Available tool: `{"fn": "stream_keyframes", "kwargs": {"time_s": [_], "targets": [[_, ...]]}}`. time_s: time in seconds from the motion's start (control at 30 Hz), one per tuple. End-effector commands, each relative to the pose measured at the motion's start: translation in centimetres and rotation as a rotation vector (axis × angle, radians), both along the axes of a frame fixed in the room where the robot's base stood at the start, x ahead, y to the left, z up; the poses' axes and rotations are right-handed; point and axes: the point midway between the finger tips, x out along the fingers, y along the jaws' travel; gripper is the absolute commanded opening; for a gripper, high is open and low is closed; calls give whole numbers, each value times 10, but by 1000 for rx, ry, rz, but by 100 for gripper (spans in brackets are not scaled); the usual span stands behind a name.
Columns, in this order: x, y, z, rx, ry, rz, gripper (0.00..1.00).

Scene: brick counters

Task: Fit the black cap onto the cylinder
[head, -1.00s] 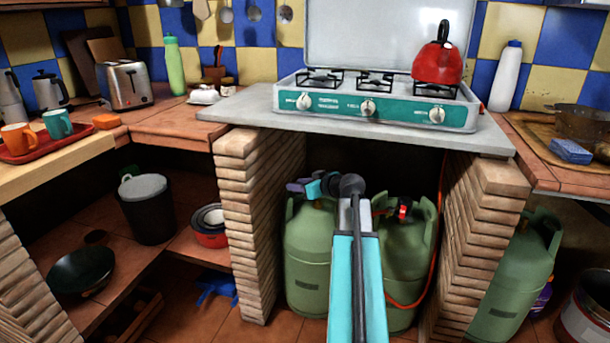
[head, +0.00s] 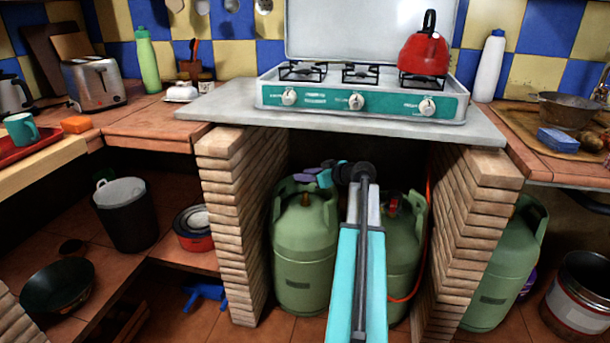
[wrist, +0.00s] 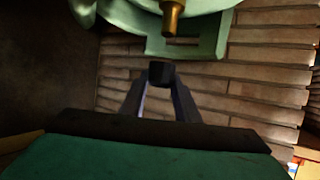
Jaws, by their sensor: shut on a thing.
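The black cap (wrist: 161,73) is held between the fingertips of my gripper (wrist: 160,82) in the wrist view. The green gas cylinder (head: 304,262) stands under the stove counter, left of my arm in the head view. Its brass valve (head: 305,199) points up, uncovered; it also shows in the wrist view (wrist: 173,18), just beyond the cap and apart from it. In the head view my gripper (head: 308,174) is above the cylinder's top. I cannot clearly make out the cap there.
Brick pillars stand left (head: 236,220) and right (head: 470,240) of the opening, under the counter slab (head: 230,108). A second green cylinder (head: 405,255) with a red fitting stands partly behind my arm. A third (head: 507,270) stands outside the right pillar.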

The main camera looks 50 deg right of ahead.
Motion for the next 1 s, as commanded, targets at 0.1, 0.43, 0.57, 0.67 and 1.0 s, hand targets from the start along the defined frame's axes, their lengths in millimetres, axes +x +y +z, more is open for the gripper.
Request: {"fn": "stream_keyframes", "kwargs": {"time_s": [0.1, 0.43, 0.57, 0.67, 1.0], "targets": [[1, 2, -3, 0, 0, 2, 8], [2, 3, -18, 0, 0, 3, 8], [2, 3, -24, 2, 0, 4, 8], [2, 3, -27, 1, 0, 4, 8], [3, 3, -30, 0, -1, 4, 8]]}}
